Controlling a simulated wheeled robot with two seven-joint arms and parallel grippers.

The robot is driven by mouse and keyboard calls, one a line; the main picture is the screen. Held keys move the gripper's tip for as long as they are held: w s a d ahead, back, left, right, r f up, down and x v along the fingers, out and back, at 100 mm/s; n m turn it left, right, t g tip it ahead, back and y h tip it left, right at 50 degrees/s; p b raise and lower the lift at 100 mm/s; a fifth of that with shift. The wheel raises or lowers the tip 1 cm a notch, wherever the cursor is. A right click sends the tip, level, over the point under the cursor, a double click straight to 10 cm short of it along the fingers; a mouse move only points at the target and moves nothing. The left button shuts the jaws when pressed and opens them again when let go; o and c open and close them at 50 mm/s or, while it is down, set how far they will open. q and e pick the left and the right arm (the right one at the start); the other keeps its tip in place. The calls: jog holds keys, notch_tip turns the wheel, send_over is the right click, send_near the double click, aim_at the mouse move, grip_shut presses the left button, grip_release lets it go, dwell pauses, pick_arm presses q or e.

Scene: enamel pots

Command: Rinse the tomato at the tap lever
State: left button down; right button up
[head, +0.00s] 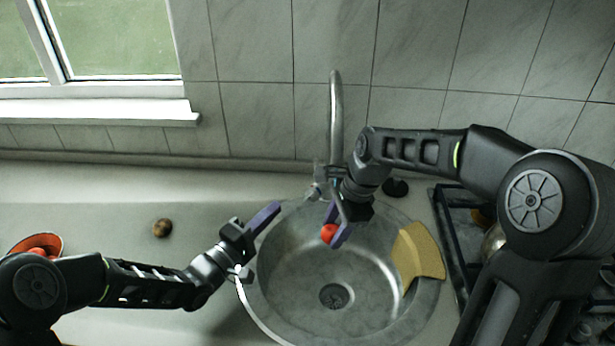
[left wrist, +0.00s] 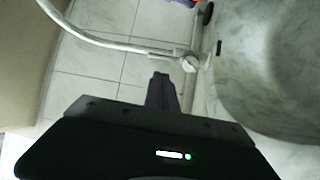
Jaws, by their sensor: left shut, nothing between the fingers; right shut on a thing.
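The red tomato (head: 329,234) is between the purple fingers of my right gripper (head: 334,228), over the back part of the round metal sink (head: 370,300). My right gripper is shut on it and hides part of it. The tap (head: 336,115) rises behind the sink, and its lower part is partly covered by my right arm. The lever area (head: 316,190) is at the tap's base. My left gripper (head: 274,210) is shut and empty at the sink's back left rim, left of the tap base. The left wrist view shows its finger (left wrist: 162,90) and the tap's curved spout (left wrist: 100,42).
A yellow cloth or sponge (head: 418,254) lies on the sink's right side. A stove (head: 452,225) stands further right. A brown round item (head: 162,228) and an orange-red bowl (head: 38,241) with red contents are on the left counter. The counter between them is clear.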

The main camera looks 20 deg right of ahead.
pick_arm(q)
jog(key=shift+n, duration=0.5)
jog(key=x, duration=1.4)
